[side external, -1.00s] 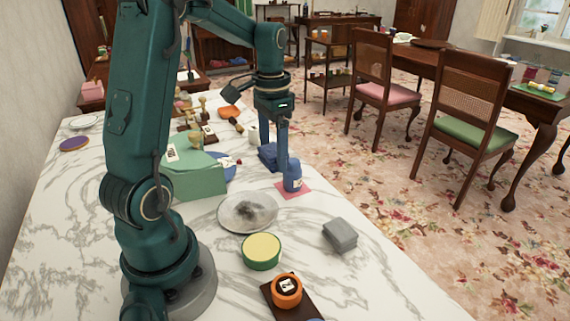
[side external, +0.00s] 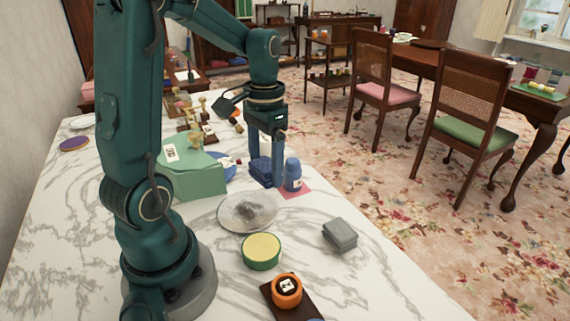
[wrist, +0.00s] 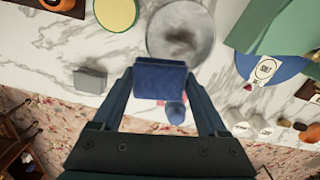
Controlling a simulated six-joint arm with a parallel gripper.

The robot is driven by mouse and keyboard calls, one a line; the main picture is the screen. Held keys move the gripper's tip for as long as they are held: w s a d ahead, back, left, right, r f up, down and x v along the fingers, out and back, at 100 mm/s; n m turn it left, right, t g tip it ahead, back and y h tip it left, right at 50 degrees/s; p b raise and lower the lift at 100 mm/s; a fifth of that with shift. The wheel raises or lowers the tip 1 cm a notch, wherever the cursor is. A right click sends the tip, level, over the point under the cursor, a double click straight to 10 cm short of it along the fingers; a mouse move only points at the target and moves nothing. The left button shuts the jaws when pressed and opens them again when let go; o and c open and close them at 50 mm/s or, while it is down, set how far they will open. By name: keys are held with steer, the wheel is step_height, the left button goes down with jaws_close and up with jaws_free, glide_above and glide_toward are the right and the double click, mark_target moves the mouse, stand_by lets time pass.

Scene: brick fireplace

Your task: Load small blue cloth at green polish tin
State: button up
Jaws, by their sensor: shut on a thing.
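The small blue cloth (side external: 262,172) is a dark blue folded block. My gripper (side external: 266,178) is shut on it, one finger on each side, beside the blue bottle. In the wrist view the cloth (wrist: 160,80) sits between my fingertips (wrist: 160,82). The green polish tin (side external: 261,251), round with a pale yellow top, stands on the marble table nearer the front. It also shows at the top of the wrist view (wrist: 116,12). I cannot tell how far the cloth is off the table.
A blue bottle (side external: 292,174) on a pink square stands just right of my gripper. A stained grey plate (side external: 247,212) lies between cloth and tin. A grey block (side external: 340,235), an orange tin (side external: 287,291) and a green box (side external: 190,178) stand around.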

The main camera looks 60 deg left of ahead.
steer(key=m, duration=0.1)
glide_toward(261, 246)
steer(key=shift+m, duration=0.4)
steer(key=shift+s+d+f, duration=0.1)
steer(key=shift+s+f, duration=0.05)
steer(key=shift+f, duration=2.65)
steer(key=shift+f, duration=0.55)
stand_by(2.8)
step_height(261, 246, up, 7)
stand_by(0.9)
